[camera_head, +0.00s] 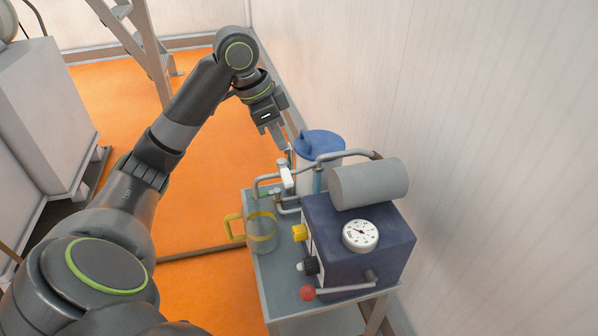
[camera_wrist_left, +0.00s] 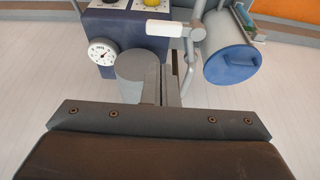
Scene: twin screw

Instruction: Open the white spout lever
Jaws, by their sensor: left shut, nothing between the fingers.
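The white spout lever (camera_head: 287,178) sits on a grey pipe beside the blue-lidded canister, above the small table. In the left wrist view the white lever (camera_wrist_left: 165,28) lies sideways near the top middle, joined to the grey pipe at its right end. My left gripper (camera_head: 287,147) is shut and empty, just above and behind the lever in the head view, apart from it. In the left wrist view its closed fingers (camera_wrist_left: 168,85) point toward the lever, with a gap between. My right gripper is not in view.
A blue-lidded canister (camera_head: 318,142), a grey cylinder (camera_head: 368,183) and a blue box (camera_head: 345,262) with a dial (camera_head: 360,235) and knobs crowd the table. A clear jug with yellow bands (camera_head: 262,234) stands at its left. A wall (camera_head: 460,110) closes the right side.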

